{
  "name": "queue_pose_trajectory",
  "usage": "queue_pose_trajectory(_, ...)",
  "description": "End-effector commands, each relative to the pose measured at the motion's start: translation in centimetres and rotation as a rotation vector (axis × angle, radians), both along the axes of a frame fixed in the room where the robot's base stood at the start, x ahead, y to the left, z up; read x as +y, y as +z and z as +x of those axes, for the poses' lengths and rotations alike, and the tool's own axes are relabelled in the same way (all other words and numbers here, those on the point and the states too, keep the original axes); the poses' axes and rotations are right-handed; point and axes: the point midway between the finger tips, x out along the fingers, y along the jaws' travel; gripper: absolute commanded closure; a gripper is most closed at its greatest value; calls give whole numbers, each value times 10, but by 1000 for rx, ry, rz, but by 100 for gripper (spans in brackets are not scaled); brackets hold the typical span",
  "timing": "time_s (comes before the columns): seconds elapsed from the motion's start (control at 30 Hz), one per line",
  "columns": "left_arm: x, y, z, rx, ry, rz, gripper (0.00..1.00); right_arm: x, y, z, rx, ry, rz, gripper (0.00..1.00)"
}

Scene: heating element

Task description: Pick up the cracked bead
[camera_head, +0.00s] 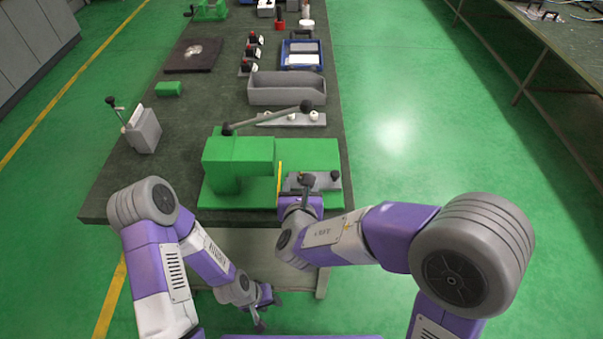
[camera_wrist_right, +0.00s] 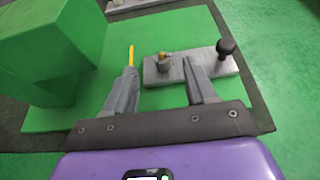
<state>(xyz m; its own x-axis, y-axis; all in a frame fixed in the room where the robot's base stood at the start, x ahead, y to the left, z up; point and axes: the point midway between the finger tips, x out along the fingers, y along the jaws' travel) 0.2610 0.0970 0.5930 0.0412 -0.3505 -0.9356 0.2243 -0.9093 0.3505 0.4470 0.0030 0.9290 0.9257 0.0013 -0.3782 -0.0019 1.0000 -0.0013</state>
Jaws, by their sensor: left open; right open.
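I cannot tell for certain which thing is the cracked bead. A small orange-brown piece (camera_wrist_right: 164,54) sits in a short grey holder (camera_wrist_right: 165,65) on a grey metal block (camera_wrist_right: 205,67); any crack is too small to see. My right gripper (camera_wrist_right: 161,76) is open, its fingers pointing at that block with the holder ahead between them, nothing held. In the head view the right gripper (camera_head: 306,184) is over the front of the green press base (camera_head: 325,154). My left gripper (camera_head: 263,312) is open and empty, low in front of the table's front edge.
The green press body (camera_head: 238,160) with a long lever stands left of the block. A thin yellow strip (camera_wrist_right: 131,57) stands near the left finger. A black knob (camera_wrist_right: 226,46) rises at the block's right end. Behind are a plate with small white pieces (camera_head: 292,118) and a grey bin (camera_head: 287,90).

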Motion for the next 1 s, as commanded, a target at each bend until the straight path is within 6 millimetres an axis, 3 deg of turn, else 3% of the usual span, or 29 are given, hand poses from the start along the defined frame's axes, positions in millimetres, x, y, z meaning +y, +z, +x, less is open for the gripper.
queue_pose_trajectory(0.33,0,-16,0,0,0,0,57,-3,-23,44,4,-4,1,44)
queue_pose_trajectory(0.67,0,-17,0,0,0,0,57,-2,-25,52,4,-2,1,44)
queue_pose_trajectory(1.0,0,-17,0,0,0,0,57,-2,-25,52,4,-2,1,95)
